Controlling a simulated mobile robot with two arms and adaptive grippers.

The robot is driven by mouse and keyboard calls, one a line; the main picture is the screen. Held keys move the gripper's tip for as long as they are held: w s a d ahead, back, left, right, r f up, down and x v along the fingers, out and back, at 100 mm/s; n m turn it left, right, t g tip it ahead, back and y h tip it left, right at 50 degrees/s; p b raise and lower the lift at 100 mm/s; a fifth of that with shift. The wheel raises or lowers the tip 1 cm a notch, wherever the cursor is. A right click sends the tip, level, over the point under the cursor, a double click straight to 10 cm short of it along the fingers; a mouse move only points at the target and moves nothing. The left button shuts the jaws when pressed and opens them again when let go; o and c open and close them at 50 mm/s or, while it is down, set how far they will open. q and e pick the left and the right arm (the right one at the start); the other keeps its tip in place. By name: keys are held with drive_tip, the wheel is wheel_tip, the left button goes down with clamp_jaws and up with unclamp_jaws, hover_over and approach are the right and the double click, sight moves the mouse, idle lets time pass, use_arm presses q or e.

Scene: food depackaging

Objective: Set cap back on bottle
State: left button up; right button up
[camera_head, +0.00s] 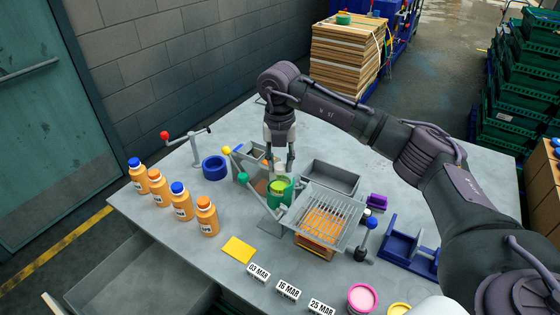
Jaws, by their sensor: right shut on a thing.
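Several orange bottles with white labels stand in a slanting row at the left of the table. The first bottle (138,178) and the third bottle (182,203) have blue caps on top. The second bottle (160,189) and the last bottle (207,217) show orange tops with no blue cap. My right gripper (280,171) points down, right above a green cup (281,197) with a yellow-green inside. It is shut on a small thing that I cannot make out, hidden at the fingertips. My left gripper is out of view.
A wire rack (326,217) over orange pieces stands right of the cup, with a grey tray (331,178) behind. A yellow pad (239,249) and date signs (288,290) lie in front. A blue holder (408,246) is at right.

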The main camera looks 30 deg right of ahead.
drive_tip(key=shift+f, duration=0.1)
idle(0.3)
drive_tip(key=o, duration=1.2)
drive_tip(key=shift+o, duration=0.2)
drive_tip(key=shift+r, duration=0.2)
drive_tip(key=shift+r+p, duration=2.2)
drive_tip(key=shift+r, duration=1.15)
drive_tip(key=shift+f, duration=0.1)
